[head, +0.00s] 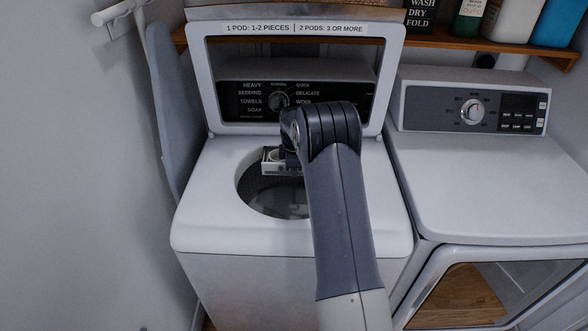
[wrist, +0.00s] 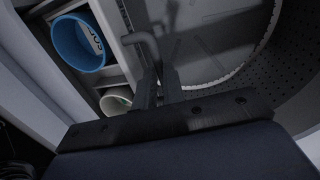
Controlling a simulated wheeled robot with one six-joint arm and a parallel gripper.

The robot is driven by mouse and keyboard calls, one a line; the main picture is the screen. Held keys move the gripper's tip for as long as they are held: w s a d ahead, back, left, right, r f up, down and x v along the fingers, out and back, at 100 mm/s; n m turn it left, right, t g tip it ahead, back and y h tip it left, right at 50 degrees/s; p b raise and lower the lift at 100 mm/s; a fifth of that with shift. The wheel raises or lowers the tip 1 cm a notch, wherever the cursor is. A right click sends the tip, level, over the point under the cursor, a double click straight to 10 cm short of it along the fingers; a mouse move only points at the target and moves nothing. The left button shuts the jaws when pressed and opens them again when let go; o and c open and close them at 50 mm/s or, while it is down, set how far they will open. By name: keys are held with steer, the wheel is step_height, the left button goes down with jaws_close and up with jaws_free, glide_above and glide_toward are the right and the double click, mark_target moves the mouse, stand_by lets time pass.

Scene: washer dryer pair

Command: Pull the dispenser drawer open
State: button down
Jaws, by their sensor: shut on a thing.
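The dispenser drawer (wrist: 112,72) shows in the wrist view as a pale tray with a round blue cup (wrist: 78,42) and a smaller pale, greenish cup (wrist: 116,102). In the head view the drawer (head: 270,168) juts out over the washer's tub opening, partly behind my arm. A bent grey handle (wrist: 146,40) runs along the drawer's side. My gripper (wrist: 158,78) is shut on the handle, its two dark fingers close together at the handle's lower end. The fingers are hidden behind my arm in the head view.
The washer's lid (head: 395,80) stands raised behind my arm. The perforated tub (wrist: 285,75) lies open beside the drawer. A dryer (head: 480,190) stands at right. An ironing board (head: 172,100) leans at left. A wooden shelf (head: 480,45) with bottles is above the dryer.

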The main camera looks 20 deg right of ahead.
steer(key=c, duration=1.8)
jaws_free()
steer(key=shift+r, duration=0.1)
steer(key=r, duration=0.3)
steer(key=s+r+b, duration=0.1)
steer(key=r, duration=0.6)
steer(key=shift+s+a+r+b, duration=0.25)
steer(key=shift+s+a+b, duration=0.1)
steer(key=shift+s, duration=0.05)
steer(key=f, duration=0.3)
steer(key=w+f+p, duration=0.1)
steer(key=f, duration=0.6)
steer(key=shift+w+d+f+p, duration=0.35)
steer(key=shift+w, duration=0.05)
steer(key=shift+w+d, duration=0.1)
steer(key=shift+w, duration=0.15)
steer(key=shift+r, duration=0.1)
